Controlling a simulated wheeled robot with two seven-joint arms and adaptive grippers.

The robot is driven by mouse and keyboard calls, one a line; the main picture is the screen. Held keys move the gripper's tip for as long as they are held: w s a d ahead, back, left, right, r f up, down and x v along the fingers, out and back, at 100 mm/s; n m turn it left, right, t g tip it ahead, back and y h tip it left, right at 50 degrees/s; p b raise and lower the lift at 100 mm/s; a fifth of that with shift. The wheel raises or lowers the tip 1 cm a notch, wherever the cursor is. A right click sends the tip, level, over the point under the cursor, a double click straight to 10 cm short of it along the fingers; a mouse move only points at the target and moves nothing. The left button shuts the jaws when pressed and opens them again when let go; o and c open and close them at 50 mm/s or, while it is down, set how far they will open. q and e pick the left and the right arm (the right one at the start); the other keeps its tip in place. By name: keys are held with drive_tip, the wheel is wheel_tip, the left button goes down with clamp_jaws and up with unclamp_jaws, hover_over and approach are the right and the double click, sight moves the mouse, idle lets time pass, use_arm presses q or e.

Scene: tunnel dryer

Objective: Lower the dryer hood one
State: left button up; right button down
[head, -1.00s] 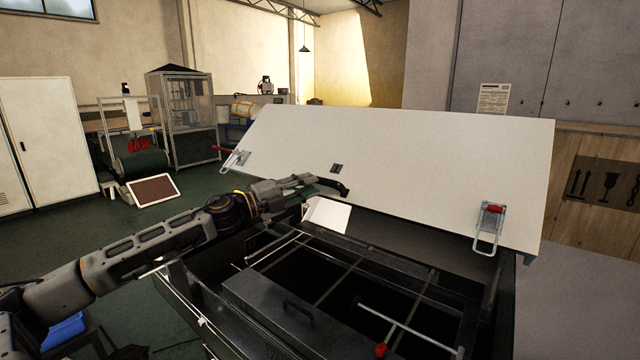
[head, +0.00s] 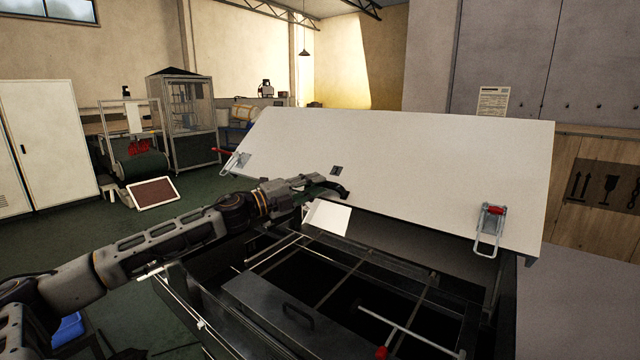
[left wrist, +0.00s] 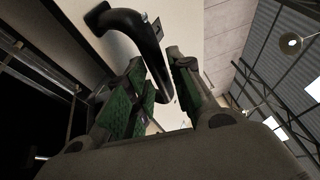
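The dryer hood (head: 420,165) is a large white panel, tilted up over the dark dryer body (head: 250,315). Its black curved handle (head: 338,191) sits at the lower front edge, largely covered by my left gripper (head: 322,184) in the head view. My right gripper is not in view.
Below the hood the dryer is open, with metal rods (head: 410,332) and a dark lid with a handle (head: 285,312). A white cabinet (head: 45,140) and a framed machine (head: 185,120) stand at the back left.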

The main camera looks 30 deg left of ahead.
use_arm(q)
drive_tip(key=shift+p+x, duration=0.4)
drive_tip(key=shift+x, duration=0.65)
idle(0.4)
clamp_jaws()
